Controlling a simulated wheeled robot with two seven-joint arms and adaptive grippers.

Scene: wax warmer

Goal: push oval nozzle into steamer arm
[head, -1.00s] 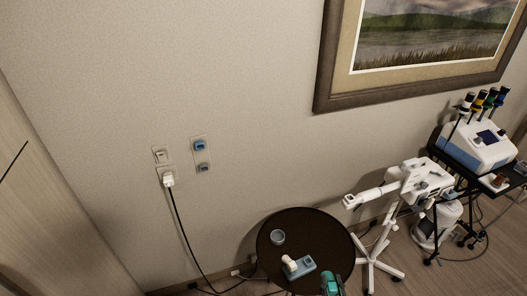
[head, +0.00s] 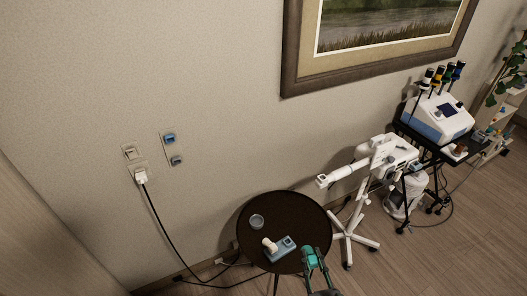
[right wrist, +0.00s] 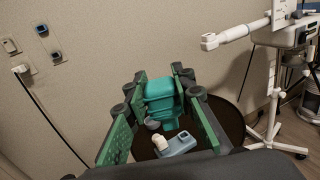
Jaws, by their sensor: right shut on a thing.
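My right gripper (head: 311,262) is at the front right edge of the round table. In the right wrist view it is shut on a teal piece (right wrist: 160,97), which sits between the green finger pads; I take this piece to be the oval nozzle. The white steamer arm (head: 345,174) reaches left from its stand, with its open end (head: 322,181) above and to the right of the table. The arm also shows in the right wrist view (right wrist: 240,34), apart from the held piece. My left gripper is not in view.
The dark round table (head: 262,211) bears a blue-grey holder (head: 284,251) with a white nozzle (head: 269,244) and a small cup (head: 256,221). A white wheeled stand (head: 347,238) and a trolley with a device (head: 438,116) stand right. Cords run along the wall.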

